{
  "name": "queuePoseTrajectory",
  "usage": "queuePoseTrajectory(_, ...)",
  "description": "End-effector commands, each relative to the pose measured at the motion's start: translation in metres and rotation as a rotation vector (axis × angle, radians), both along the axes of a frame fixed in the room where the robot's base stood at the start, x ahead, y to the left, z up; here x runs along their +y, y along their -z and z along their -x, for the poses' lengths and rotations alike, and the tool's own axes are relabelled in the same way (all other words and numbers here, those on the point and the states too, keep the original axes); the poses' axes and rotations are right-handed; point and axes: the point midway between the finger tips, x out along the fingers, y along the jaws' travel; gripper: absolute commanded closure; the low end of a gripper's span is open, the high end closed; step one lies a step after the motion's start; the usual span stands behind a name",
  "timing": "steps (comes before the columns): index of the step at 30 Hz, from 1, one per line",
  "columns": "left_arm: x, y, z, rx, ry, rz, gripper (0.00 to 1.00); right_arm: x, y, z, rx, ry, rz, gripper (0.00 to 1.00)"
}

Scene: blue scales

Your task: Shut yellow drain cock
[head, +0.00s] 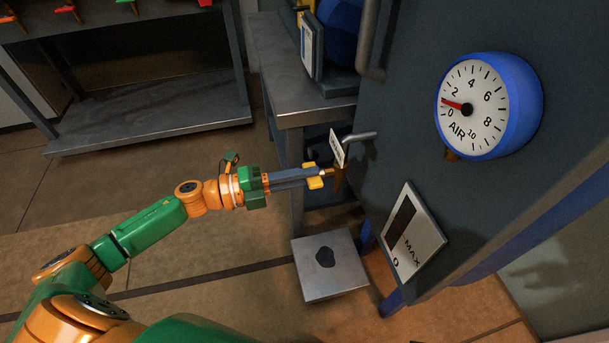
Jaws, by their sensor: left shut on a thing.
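The yellow drain cock (315,183) is a small yellow handle near a brass fitting (339,178) at the side of the dark tank panel. My left gripper (313,175) reaches in from the left and is shut on the yellow handle. Bits of yellow show above and below its grey fingers, which hide the middle of the handle. A small white tag (337,149) hangs just above the fitting. My right gripper is not in view.
A blue-rimmed air gauge (488,106) reads low, between 0 and 2. A MAX plate (413,237) sits below it. A grey metal plate with a dark spot (327,284) lies below the cock. A metal bench (300,92) stands behind; open floor lies left.

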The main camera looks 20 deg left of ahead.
Motion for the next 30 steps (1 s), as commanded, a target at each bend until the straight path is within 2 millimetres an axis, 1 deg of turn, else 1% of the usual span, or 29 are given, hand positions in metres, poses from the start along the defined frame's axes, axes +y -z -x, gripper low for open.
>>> queuePoseTrajectory(9,-0.0003,0.0008,0.0004,-0.033,0.001,-0.023,1.00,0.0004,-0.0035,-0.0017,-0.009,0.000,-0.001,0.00)
queuePoseTrajectory(18,-0.0003,0.0009,0.0004,-0.033,0.002,-0.025,1.00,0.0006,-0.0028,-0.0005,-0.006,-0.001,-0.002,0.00)
queuePoseTrajectory(19,-0.0003,0.0009,0.0004,-0.033,0.001,-0.025,0.84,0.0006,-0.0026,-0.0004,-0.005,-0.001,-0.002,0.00)
queuePoseTrajectory(22,-0.0002,0.0008,0.0003,-0.033,0.001,-0.023,0.57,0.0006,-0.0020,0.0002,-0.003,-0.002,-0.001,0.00)
queuePoseTrajectory(30,0.0001,0.0005,0.0003,-0.033,0.001,-0.023,0.56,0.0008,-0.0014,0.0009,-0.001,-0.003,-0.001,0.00)
